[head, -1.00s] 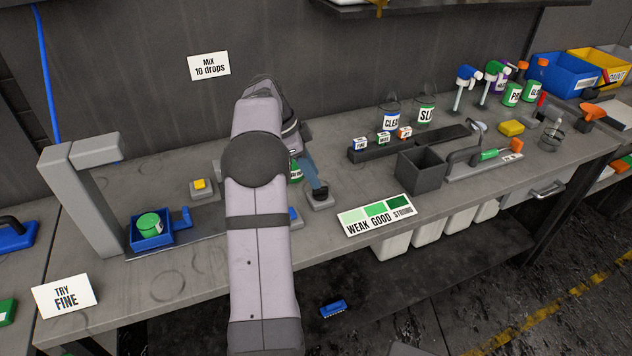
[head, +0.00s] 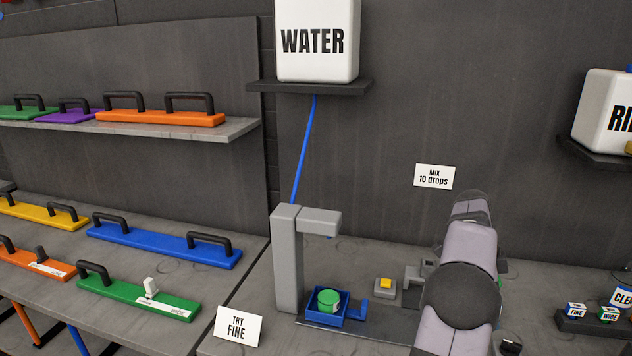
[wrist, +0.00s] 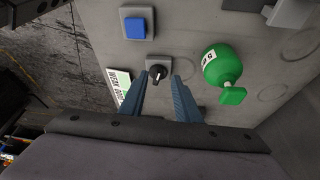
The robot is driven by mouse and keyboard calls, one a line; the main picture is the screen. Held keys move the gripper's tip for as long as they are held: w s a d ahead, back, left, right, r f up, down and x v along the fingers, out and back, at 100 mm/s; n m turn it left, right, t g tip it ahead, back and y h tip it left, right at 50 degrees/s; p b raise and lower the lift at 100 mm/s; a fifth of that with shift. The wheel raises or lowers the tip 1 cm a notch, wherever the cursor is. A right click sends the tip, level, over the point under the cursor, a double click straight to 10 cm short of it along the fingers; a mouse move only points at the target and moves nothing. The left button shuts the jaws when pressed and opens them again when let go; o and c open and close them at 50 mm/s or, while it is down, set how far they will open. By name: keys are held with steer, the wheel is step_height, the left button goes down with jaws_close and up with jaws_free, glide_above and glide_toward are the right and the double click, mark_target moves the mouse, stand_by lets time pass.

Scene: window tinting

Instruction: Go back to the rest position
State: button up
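In the wrist view my gripper (wrist: 160,95) points down at the bench with its two blue fingers apart. A blue button on a grey base (wrist: 136,25) is above the knob in the picture. In the head view my arm stands at the right and the gripper is hidden behind it.
A green-lidded pot (head: 328,299) sits in a blue tray (head: 355,321) under a grey spout post (head: 289,260). A yellow button (head: 385,284) is to its right. A TRY FINE card (head: 238,326) stands at the front.

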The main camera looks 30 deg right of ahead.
steer(key=w+a+f+n+t+p, duration=0.1)
steer(key=w+a+n, duration=0.35)
steer(key=a, duration=0.45)
steer(key=w+a+f+n+t, duration=0.1)
steer(key=w+a+n, duration=0.35)
steer(key=a, duration=0.35)
steer(key=w+a+f+n+t+p, duration=0.1)
steer(key=w+a+n, duration=0.2)
steer(key=a+n, duration=0.45)
steer(key=s+a+f+n, duration=0.1)
steer(key=s+a+n, duration=0.2)
steer(key=a, duration=0.5)
steer(key=s+a+f+n+y, duration=0.1)
steer(key=s+a+n, duration=0.3)
steer(key=a, duration=0.4)
steer(key=s+a+f+n+y, duration=0.1)
steer(key=s+a+f+n, duration=0.2)
steer(key=a+n, duration=0.2)
steer(key=a+p, duration=0.1)
steer(key=a, duration=0.1)
steer(key=shift+s+a+t, duration=0.2)
steer(key=shift+a+t, duration=0.1)
steer(key=shift+a, duration=0.1)
step_height(320, 180, down, 6)
steer(key=b, duration=0.6)
steer(key=shift+f, duration=0.15)
